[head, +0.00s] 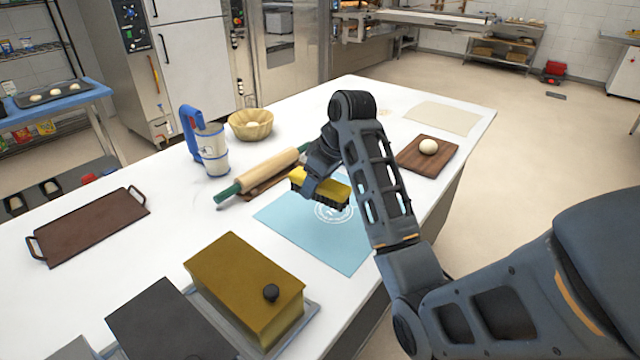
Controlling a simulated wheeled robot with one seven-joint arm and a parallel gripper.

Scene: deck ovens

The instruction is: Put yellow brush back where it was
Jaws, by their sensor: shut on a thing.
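The yellow brush (333,189) has a yellow block body and dark bristles facing down. My gripper (312,187) is shut on it near its left part. The brush appears above the light blue mat (350,249) with a white round print; I cannot tell whether the bristles touch the mat. Part of the brush and mat is hidden by my gripper and arm.
A rolling pin (264,172) with green handles lies left of the mat. A blue-handled sifter (213,151), basket (251,125), brown tray (90,226), gold box (240,280) and wooden board with dough (412,165) stand around. White table is clear at centre left.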

